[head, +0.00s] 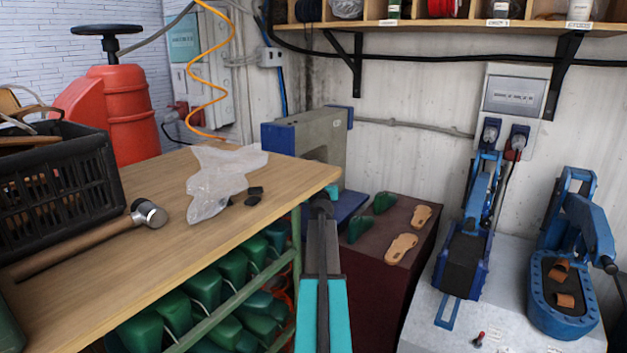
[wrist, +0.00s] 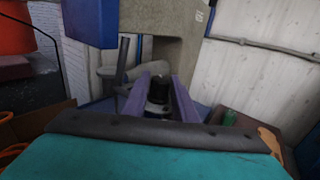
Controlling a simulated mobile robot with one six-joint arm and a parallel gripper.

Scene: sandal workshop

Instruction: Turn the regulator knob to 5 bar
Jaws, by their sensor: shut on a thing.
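The regulator knob (wrist: 160,88) is a small black cap in the wrist view, between the two fingers. A pale, shiny part of the regulator shows just below it. My gripper (wrist: 159,92) is shut on the knob, with one finger on each side. In the head view my gripper (head: 321,207) reaches away from me toward the foot of the grey press (head: 308,135), and it hides the knob there. The press also shows in the wrist view (wrist: 165,22). No scale or pressure reading can be made out in either view.
The wooden table (head: 110,265) with a hammer (head: 85,238), black crate (head: 60,175) and plastic bag (head: 215,180) lies left of my arm. A brown cabinet (head: 375,270) bearing sandal soles is on the right. Blue machines (head: 470,230) stand farther right.

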